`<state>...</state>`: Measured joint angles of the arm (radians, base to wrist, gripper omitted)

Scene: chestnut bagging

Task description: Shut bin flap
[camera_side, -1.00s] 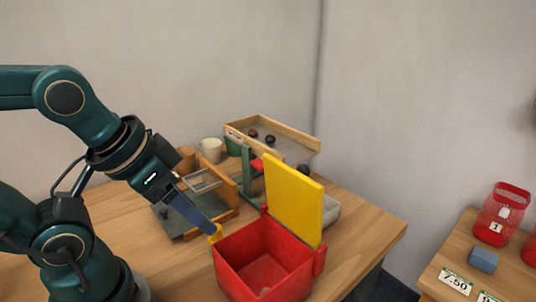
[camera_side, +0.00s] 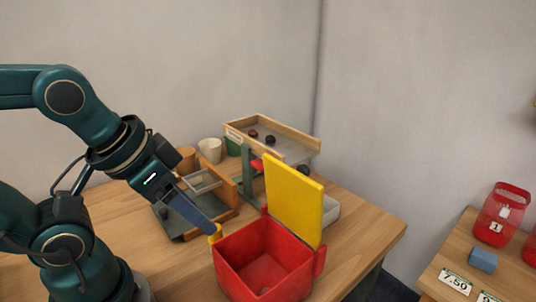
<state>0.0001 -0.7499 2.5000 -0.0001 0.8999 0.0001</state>
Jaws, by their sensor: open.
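The red bin (camera_side: 241,248) stands near the front of the wooden table. Its yellow flap (camera_side: 294,203) is raised, standing nearly upright at the bin's back right side. The bin's inside shows, with a small pale spot on its floor. My gripper (camera_side: 215,232) points down and right, its yellow tip at the bin's upper left rim. The gripper is open; I see nothing held in it. I cannot tell whether the tip touches the rim. It is across the bin opening from the flap.
A wooden-framed sloped tray (camera_side: 290,131) with a few dark chestnuts stands behind the flap on a green post. A wooden stand (camera_side: 225,192) and a cream cup (camera_side: 210,150) are behind my gripper. A side table (camera_side: 440,262) at right holds red mesh bags and a blue block (camera_side: 483,260).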

